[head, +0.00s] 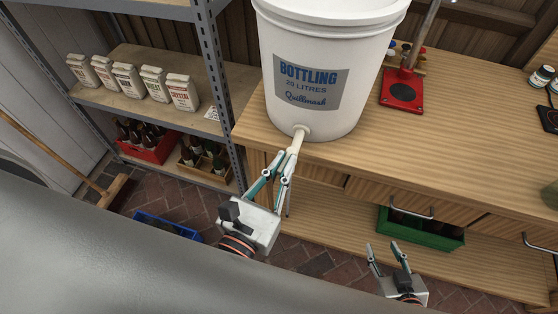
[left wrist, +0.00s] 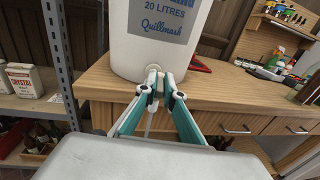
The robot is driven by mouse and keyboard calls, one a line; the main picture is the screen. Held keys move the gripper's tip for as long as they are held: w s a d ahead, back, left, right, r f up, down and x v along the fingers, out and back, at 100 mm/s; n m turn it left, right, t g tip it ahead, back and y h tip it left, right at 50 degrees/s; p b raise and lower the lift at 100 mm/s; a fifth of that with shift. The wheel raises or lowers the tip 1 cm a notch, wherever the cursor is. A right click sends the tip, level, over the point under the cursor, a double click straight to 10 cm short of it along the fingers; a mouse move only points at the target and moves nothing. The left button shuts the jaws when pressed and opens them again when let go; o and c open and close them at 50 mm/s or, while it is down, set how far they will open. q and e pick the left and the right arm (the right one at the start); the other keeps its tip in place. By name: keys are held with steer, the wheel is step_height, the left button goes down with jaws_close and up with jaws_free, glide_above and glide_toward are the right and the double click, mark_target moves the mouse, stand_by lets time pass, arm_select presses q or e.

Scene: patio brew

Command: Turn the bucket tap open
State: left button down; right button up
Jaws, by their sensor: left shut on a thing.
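The white bottling bucket (head: 330,55) stands on the wooden bench near its left end. Its pale tap (head: 299,136) sticks out low on the front, over the bench edge. My left gripper (head: 290,153) is shut on the tap, with its fingertips on either side of it. In the left wrist view the fingertips (left wrist: 161,92) close around the tap just in front of the bucket (left wrist: 160,40). Much of the tap is hidden by the fingers, and I cannot tell how its lever is turned. My right gripper (head: 384,256) is open and empty, below the bench front.
A red capper base (head: 402,91) stands on the bench right of the bucket. A metal shelf (head: 215,90) with paper bags and bottle crates is at left. A green crate (head: 420,229) sits under the bench. A blue crate (head: 166,225) is on the brick floor.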

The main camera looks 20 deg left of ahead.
arm_select(q)
steer(key=shift+d+n+y, duration=0.2)
steer(key=shift+n+y, duration=0.3)
steer(key=shift+y, duration=0.3)
steer(key=c, duration=2.2)
jaws_free()
steer(key=shift+o, duration=0.2)
steer(key=s+a, duration=0.1)
steer(key=s, duration=1.1)
